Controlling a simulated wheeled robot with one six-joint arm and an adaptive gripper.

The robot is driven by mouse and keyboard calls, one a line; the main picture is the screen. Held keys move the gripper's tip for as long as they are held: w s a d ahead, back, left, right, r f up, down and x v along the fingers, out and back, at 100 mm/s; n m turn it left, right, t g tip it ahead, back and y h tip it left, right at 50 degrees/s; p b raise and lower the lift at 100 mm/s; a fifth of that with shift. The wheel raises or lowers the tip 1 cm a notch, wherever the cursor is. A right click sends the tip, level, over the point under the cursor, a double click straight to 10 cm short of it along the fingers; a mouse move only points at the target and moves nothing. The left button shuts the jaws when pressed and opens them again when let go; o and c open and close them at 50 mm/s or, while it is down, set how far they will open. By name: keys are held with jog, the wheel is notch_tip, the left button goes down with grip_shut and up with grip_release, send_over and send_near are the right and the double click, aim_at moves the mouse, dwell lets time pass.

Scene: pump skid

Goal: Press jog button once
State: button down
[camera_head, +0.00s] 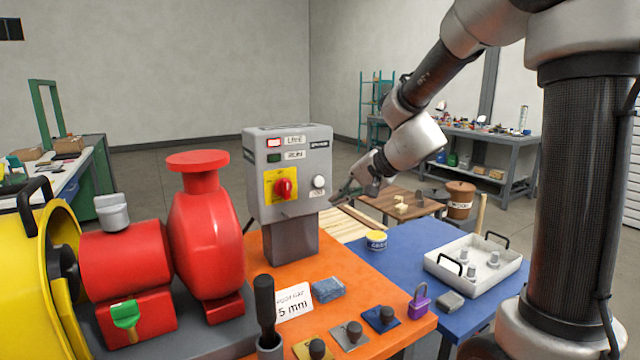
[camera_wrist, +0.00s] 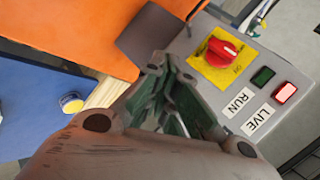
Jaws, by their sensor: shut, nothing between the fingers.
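The grey control box (camera_head: 261,165) stands on a post on the orange bench. The jog button (camera_head: 319,181) is a white round button on the right of its front face, above a small label. My gripper (camera_head: 334,201) is shut and empty, just right of and slightly below the button in the head view. I cannot tell whether it touches the box. In the wrist view my gripper (camera_wrist: 166,64) points at the box face, and its fingers hide the jog button. The box also shows in the wrist view (camera_wrist: 197,42).
A red rotary switch (camera_head: 285,188) on a yellow plate sits left of the button. Above it are a lit red LIVE lamp (camera_head: 273,142) and a dark green RUN lamp (camera_head: 274,158). A red pump (camera_head: 207,225) stands left of the box. A yellow tin (camera_head: 376,241) stands to the right.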

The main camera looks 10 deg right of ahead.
jog(key=w+a, duration=0.2)
jog(key=w, duration=0.5)
jog(key=shift+a, duration=0.15)
jog(key=shift+w, duration=0.1)
dwell(1.2)
jog(key=shift+w+a, duration=0.15)
jog(key=shift+w, duration=0.15)
jog(key=shift+w+a, duration=0.1)
jog(key=shift+w, duration=0.3)
dwell(0.7)
jog(key=shift+s, duration=0.15)
jog(key=shift+s+d, duration=0.25)
jog(key=shift+s, duration=0.4)
jog(key=shift+s+d, duration=0.25)
jog(key=shift+s, duration=0.55)
jog(key=shift+s+d, duration=0.3)
jog(key=shift+s, duration=0.5)
jog(key=shift+s+d, duration=0.25)
jog(key=shift+s, duration=0.55)
